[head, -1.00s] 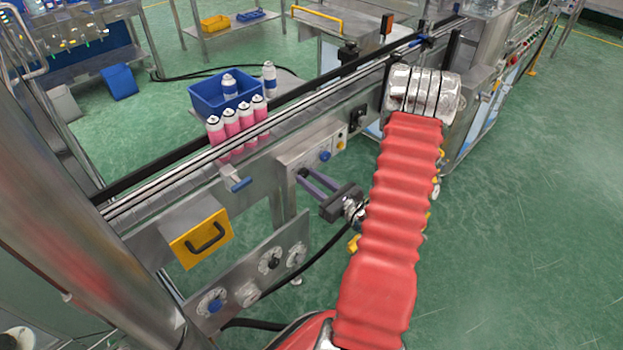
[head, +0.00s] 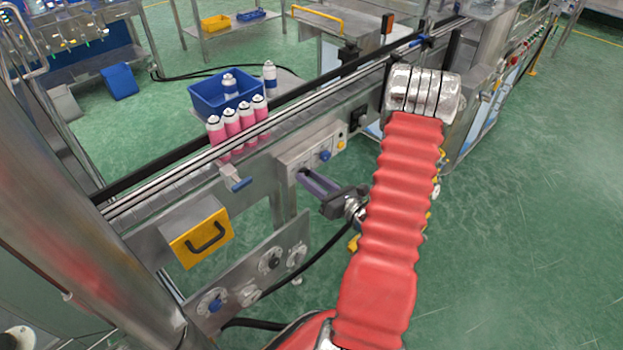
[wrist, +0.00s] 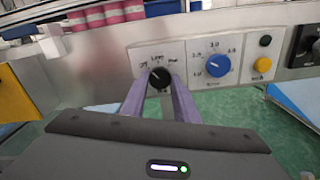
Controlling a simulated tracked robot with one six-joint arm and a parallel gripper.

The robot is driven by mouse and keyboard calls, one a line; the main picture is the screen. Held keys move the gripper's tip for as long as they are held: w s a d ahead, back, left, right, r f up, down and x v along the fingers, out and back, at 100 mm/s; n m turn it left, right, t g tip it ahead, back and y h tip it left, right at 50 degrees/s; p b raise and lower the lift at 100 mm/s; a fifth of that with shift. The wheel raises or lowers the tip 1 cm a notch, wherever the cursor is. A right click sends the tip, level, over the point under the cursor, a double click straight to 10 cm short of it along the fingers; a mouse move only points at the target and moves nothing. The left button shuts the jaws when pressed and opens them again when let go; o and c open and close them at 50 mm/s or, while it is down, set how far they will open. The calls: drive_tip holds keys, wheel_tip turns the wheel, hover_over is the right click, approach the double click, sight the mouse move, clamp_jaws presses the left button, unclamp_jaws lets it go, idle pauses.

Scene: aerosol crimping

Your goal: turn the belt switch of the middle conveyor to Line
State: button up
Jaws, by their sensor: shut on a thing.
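The belt switch (wrist: 160,79) is a round black knob on a pale panel on the conveyor's side. Small labels stand above it; one on the left looks like Off, and the middle one looks like Line. A small pale mark on the knob's upper part seems to point up and left, but I cannot tell exactly at which label. My gripper (wrist: 160,92) has its two purple fingers on either side of the knob, shut on it. In the head view my gripper (head: 302,174) reaches the panel from the front, and its fingers hide the knob.
A blue dial (wrist: 216,66) sits right of the switch, with a yellow button (wrist: 262,65) and a dark green one beyond. Pink cans (head: 232,122) stand on the conveyor (head: 180,178).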

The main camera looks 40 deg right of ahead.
drive_tip(key=m, duration=0.6)
drive_tip(key=shift+d+m, duration=0.1)
drive_tip(key=shift+m, duration=0.3)
drive_tip(key=o, duration=1.1)
drive_tip(key=shift+c, duration=0.2)
drive_tip(key=shift+s, duration=0.1)
drive_tip(key=s, duration=1.3)
drive_tip(key=shift+s+d, duration=0.15)
drive_tip(key=shift+s, duration=0.15)
drive_tip(key=shift+f, duration=0.1)
